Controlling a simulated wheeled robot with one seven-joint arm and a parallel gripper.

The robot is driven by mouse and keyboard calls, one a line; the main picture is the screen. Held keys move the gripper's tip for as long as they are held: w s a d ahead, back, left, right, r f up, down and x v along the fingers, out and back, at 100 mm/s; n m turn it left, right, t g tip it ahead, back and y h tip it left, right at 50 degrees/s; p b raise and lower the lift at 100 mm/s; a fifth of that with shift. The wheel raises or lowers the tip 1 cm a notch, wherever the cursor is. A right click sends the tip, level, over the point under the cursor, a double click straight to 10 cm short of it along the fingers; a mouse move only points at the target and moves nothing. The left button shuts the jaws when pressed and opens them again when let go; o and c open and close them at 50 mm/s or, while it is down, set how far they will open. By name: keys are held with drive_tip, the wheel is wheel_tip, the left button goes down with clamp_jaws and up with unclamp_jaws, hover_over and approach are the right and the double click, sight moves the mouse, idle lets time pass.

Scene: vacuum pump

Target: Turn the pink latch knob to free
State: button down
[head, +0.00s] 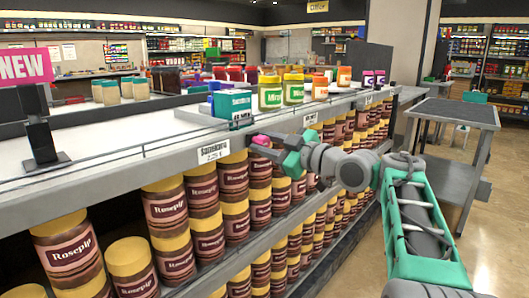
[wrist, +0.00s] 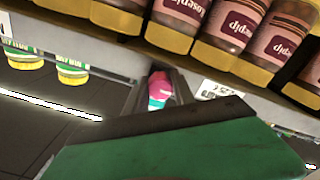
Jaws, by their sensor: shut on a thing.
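The pink latch knob (head: 261,140) shows at the front edge of the shelf in the head view, just below the teal box and right of a price label. In the wrist view the pink knob (wrist: 158,86) sits between the dark fingers of my gripper (wrist: 160,98). My gripper (head: 264,149) reaches the knob from the right side in the head view and is shut on it. The fingers hide part of the knob, and its turn angle cannot be told.
A teal box (head: 232,107) and several jars (head: 271,92) stand on the shelf top (head: 120,128). Many brown jars with yellow lids (head: 175,250) fill the shelves below. A grey cart (head: 455,115) stands at the right, with open floor (head: 495,235) beside it.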

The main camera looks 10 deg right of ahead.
idle(0.4)
drive_tip(key=c, duration=1.1)
unclamp_jaws()
drive_tip(key=shift+o, duration=0.2)
drive_tip(key=p+v, duration=0.1)
drive_tip(key=v, duration=0.6)
drive_tip(key=shift+s+d, duration=0.25)
drive_tip(key=shift+s, duration=0.05)
